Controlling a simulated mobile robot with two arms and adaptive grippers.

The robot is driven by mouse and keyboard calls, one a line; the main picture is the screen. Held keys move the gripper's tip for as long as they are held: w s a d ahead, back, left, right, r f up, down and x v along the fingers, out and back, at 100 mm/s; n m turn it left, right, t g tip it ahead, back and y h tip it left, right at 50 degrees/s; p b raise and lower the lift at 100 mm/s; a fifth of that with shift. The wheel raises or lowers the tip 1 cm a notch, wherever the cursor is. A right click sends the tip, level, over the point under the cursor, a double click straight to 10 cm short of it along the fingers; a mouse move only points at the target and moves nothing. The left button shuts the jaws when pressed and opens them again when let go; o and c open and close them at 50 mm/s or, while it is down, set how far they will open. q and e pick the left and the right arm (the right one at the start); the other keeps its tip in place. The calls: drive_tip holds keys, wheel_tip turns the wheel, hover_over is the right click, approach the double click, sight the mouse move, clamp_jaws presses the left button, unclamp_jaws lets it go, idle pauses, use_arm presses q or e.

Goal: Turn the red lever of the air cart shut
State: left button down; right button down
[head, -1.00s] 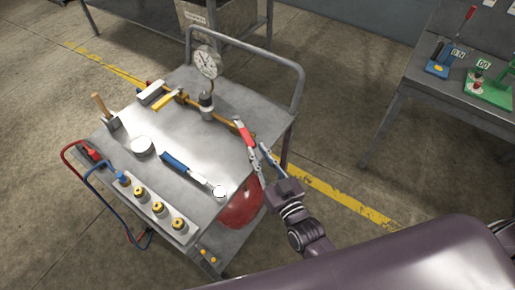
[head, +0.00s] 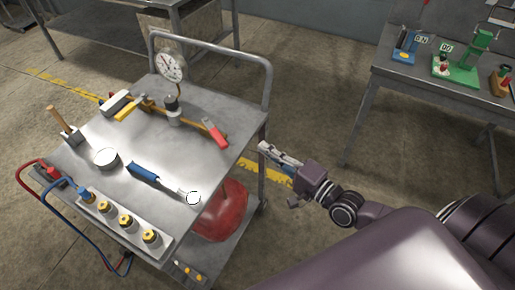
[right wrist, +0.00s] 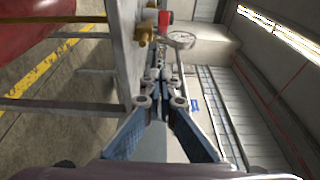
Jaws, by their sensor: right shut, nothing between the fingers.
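The red lever (head: 214,132) is on the brass pipe (head: 188,121) near the right edge of the air cart's top (head: 150,170). It lies at a slant to the pipe. In the right wrist view the red lever (right wrist: 165,17) shows small beyond the fingers, by a brass fitting (right wrist: 144,32). My right gripper (head: 264,148) is shut and empty, just off the cart's right edge, apart from the lever. Its closed fingertips (right wrist: 160,78) also show in the right wrist view. My left gripper is in neither view.
A dial gauge (head: 171,67) and a yellow lever (head: 130,108) are farther along the pipe. A blue-handled tool (head: 143,172), a hammer (head: 65,128) and brass fittings (head: 127,223) lie on the cart. The cart's handle rail (head: 215,47) rises behind. A table (head: 400,85) stands right.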

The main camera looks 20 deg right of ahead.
sight(214, 133)
drive_tip(key=w+a+p, duration=0.1)
drive_tip(key=w+a, duration=0.2)
drive_tip(key=w+a+p, duration=0.1)
drive_tip(key=w+a, duration=0.2)
drive_tip(key=w, duration=0.1)
drive_tip(key=shift+w+a+r, duration=0.1)
drive_tip(key=shift+w+r, duration=0.05)
drive_tip(key=shift+w, duration=0.05)
drive_tip(key=shift+s+a+p, duration=0.1)
drive_tip(key=shift+a+p, duration=0.2)
drive_tip(key=shift+a, duration=0.1)
drive_tip(key=shift+a, duration=0.1)
